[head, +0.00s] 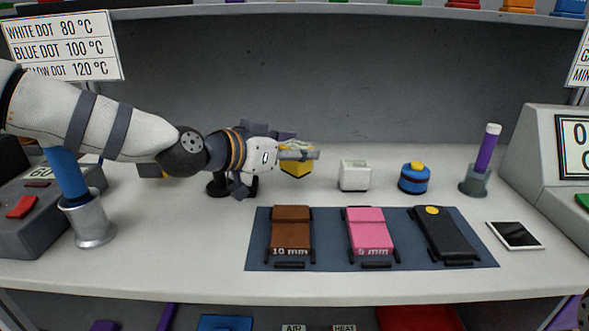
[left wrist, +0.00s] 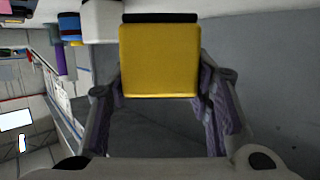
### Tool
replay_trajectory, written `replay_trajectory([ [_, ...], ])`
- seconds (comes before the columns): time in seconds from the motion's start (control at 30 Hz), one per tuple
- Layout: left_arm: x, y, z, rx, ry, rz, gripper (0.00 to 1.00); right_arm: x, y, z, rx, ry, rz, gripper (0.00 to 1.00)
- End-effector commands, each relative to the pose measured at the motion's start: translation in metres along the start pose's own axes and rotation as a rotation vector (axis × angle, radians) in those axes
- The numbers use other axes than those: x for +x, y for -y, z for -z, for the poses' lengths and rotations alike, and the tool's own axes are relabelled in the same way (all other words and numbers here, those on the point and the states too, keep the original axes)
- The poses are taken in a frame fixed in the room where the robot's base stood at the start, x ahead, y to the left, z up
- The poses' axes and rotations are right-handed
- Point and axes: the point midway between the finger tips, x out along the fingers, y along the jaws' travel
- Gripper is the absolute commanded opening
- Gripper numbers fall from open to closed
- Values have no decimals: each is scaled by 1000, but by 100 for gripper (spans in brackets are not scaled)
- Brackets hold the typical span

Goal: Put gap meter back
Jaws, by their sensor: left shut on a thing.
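A yellow block-shaped device with a dark edge (left wrist: 160,62) fills the space between my left fingers in the left wrist view; it is likely the gap meter, but I see no label on it. In the head view the yellow device (head: 296,170) stands at or just above the back of the white counter, partly hidden by my fingers. My left gripper (head: 300,154) reaches in from the left and is shut on it.
Right of it stand a white box (head: 355,176), a blue round device (head: 414,179) and a purple stick in a grey holder (head: 476,180). A dark mat (head: 340,258) in front carries brown, pink and black blocks. A metal cup (head: 92,225) stands at left.

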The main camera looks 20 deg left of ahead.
Motion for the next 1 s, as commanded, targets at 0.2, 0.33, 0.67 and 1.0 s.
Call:
replay_trajectory([
  [0.2,10,12,-23,-3,1,-1,9,11,0,-5,-1,28,-2,40],
  [0.33,15,12,-41,0,-2,0,9,16,-1,-8,-1,41,-2,40],
  [0.67,15,11,-42,2,-5,0,9,16,-1,-8,-2,41,-2,40],
  [1.0,15,11,-41,2,-6,0,66,15,-1,-8,-2,40,-2,40],
])
